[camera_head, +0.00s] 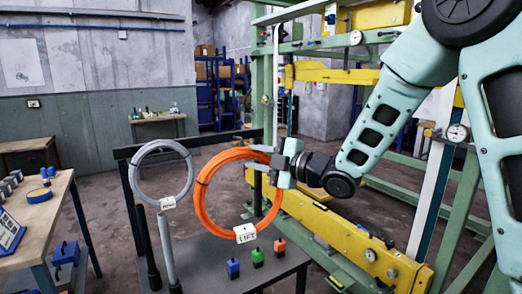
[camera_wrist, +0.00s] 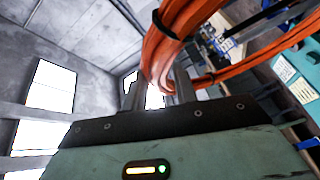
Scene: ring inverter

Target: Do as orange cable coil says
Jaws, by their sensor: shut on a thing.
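The orange cable coil (camera_head: 205,205) is upright in the head view, with a white tag (camera_head: 245,232) at its lower right that reads "LIFT". My gripper (camera_head: 277,167) is shut on the coil's upper right rim. In the wrist view the orange cable coil (camera_wrist: 165,45) passes between the fingers of my gripper (camera_wrist: 158,92), with dark ties around the strands. I cannot tell whether the coil still touches a support behind it.
A grey coil (camera_head: 137,181) with a small tag hangs at the left. Below are a dark table (camera_head: 205,262) with blue, green and orange small pieces, and two upright rods. A yellow and green frame (camera_head: 350,240) stands close at right. A wooden bench (camera_head: 38,222) is at far left.

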